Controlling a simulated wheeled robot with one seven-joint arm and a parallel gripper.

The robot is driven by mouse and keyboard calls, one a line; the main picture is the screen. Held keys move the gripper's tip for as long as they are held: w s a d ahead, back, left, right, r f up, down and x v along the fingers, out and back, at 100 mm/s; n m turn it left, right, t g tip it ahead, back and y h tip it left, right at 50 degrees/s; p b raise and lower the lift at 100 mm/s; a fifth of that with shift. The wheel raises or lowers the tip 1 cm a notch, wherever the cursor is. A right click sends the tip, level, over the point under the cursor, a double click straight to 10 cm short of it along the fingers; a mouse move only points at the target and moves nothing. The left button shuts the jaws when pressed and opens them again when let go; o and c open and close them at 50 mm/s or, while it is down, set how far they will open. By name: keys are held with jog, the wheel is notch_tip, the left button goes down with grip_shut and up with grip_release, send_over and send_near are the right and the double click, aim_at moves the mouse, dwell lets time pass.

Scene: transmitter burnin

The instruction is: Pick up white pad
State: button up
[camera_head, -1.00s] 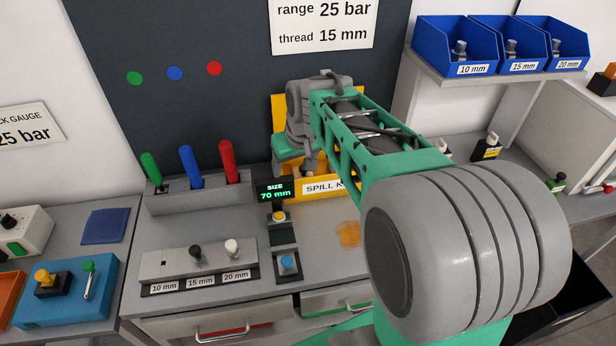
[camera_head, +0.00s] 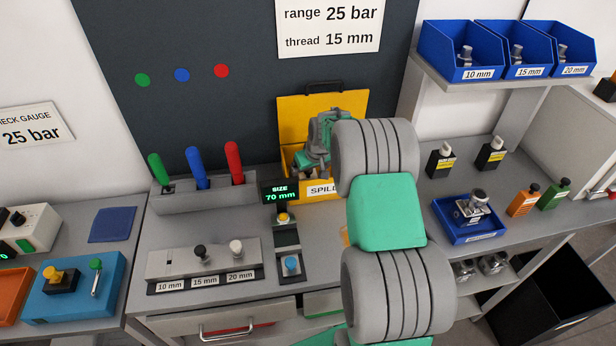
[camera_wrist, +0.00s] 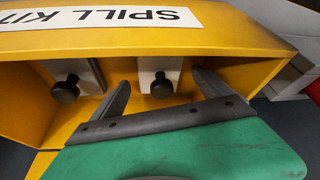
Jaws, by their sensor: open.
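The yellow spill kit box (camera_head: 290,112) stands open at the back of the bench, and its labelled front also shows in the wrist view (camera_wrist: 225,42). Inside it, in the wrist view, are two pale pads, each with a black knob: one white pad (camera_wrist: 152,68) near the middle and another (camera_wrist: 92,74) to its left. My gripper (camera_wrist: 163,93) is open at the box, with one finger on each side of the middle pad's knob. I cannot tell whether the fingers touch anything. In the head view my gripper (camera_head: 308,162) partly shows, and my arm hides the box's right part.
A size display (camera_head: 280,191) stands just before the box. A holder with green, blue and red handles (camera_head: 205,198) is to the left. A blue tray (camera_head: 456,232) and several bottles stand on the right bench. The box walls closely surround the pads.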

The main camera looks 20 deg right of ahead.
jog(key=c, duration=1.5)
jog(key=shift+r, duration=0.35)
jog(key=shift+c, duration=1.4)
notch_tip(320, 180, up, 9)
jog(key=b, duration=0.2)
jog(key=shift+r+b, duration=0.2)
jog(key=shift+b, duration=0.1)
